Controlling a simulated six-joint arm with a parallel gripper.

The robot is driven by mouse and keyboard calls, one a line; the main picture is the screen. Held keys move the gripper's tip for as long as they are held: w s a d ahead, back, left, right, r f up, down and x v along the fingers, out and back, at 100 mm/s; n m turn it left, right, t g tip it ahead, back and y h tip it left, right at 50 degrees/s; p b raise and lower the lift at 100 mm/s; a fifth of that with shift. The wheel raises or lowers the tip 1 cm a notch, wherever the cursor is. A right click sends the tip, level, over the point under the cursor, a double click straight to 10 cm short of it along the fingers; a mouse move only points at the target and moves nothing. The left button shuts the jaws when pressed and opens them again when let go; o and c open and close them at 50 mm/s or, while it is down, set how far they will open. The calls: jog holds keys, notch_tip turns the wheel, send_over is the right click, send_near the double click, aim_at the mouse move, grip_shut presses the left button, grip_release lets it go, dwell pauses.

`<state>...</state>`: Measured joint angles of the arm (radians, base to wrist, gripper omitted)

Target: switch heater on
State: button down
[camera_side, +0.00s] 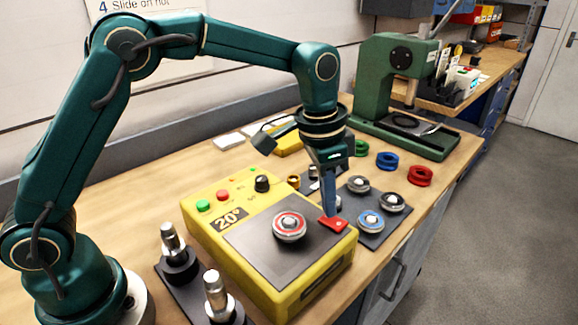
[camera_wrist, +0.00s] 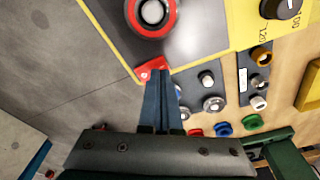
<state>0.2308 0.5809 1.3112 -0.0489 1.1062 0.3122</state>
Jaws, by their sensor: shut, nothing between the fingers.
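The heater is a yellow box (camera_side: 205,235) with a dark top plate (camera_side: 262,253) and a "20°" label. A green button (camera_side: 203,206), a red button (camera_side: 222,194) and a black knob (camera_side: 262,184) are on its panel; the knob also shows in the wrist view (camera_wrist: 282,8). A ring with a red band (camera_side: 289,226) lies on the plate. A red piece (camera_side: 333,225) sits at the plate's right corner. My gripper (camera_side: 330,212) is shut and empty, pointing down with its tips at this red piece, also in the wrist view (camera_wrist: 150,69). I cannot tell whether they touch.
A dark mat (camera_side: 372,238) with several metal rings lies right of the heater. Green, blue (camera_side: 387,161) and red rings (camera_side: 420,176) lie behind it, before a green press (camera_side: 378,85). Two metal-topped posts (camera_side: 172,240) stand at the front left. The bench edge is close on the right.

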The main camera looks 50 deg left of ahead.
aim_at(326, 218)
notch_tip(326, 218, up, 6)
jog(key=shift+r, duration=0.2)
dwell(0.5)
